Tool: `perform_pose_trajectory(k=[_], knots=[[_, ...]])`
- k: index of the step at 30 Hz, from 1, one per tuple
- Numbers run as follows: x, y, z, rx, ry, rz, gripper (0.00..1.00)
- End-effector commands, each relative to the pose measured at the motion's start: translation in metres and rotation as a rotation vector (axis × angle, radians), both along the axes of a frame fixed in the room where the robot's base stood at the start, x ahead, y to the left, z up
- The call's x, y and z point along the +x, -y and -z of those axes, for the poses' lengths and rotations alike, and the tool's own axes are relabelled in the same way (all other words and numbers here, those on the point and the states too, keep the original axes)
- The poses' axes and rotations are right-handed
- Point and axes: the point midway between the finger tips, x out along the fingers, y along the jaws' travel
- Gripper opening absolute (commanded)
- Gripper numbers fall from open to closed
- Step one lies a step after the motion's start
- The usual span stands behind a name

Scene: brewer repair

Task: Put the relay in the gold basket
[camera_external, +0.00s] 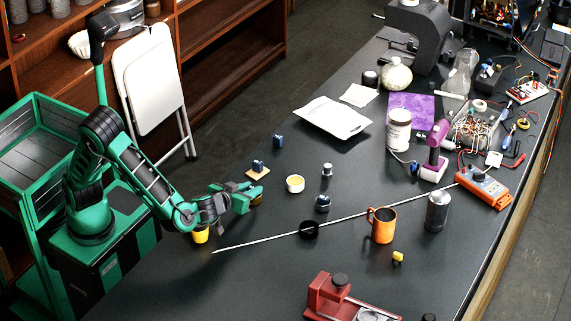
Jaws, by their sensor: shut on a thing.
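My gripper (258,194) is low over the left part of the dark table, its fingers pointing right. It is shut on a small brownish-gold thing (257,201), mostly hidden by the fingers; I cannot tell what it is. Two small dark blue blocks, relay-like, are beyond it: one (258,165) on a tan square piece, the other (277,141) on the bare table farther back. I cannot tell for sure which thing is the relay. A shallow round cup (295,184), pale-rimmed and yellow inside, stands right of my gripper; it may be the gold basket.
A yellow cup (200,235) stands under my wrist. A long thin rod (350,217) crosses the table, with a black ring (309,230) on it. An orange mug (382,225), a dark canister (437,211) and a red device (335,297) stand right. The table's front left is clear.

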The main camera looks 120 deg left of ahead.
Motion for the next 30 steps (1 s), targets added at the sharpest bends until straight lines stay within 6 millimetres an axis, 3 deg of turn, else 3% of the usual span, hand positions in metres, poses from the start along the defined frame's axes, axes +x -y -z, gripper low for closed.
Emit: perform_pose_trajectory(k=[14,15,17,30], knots=[[-0.0002,0.0001,0.0071,-0.001,0.000,0.000,0.01],[-0.0002,0.0002,0.0072,-0.001,0.000,0.000,0.32],[-0.0002,0.0003,0.0071,-0.001,0.000,0.000,0.44],[-0.0002,0.0002,0.0071,-0.001,0.000,0.000,0.44]])
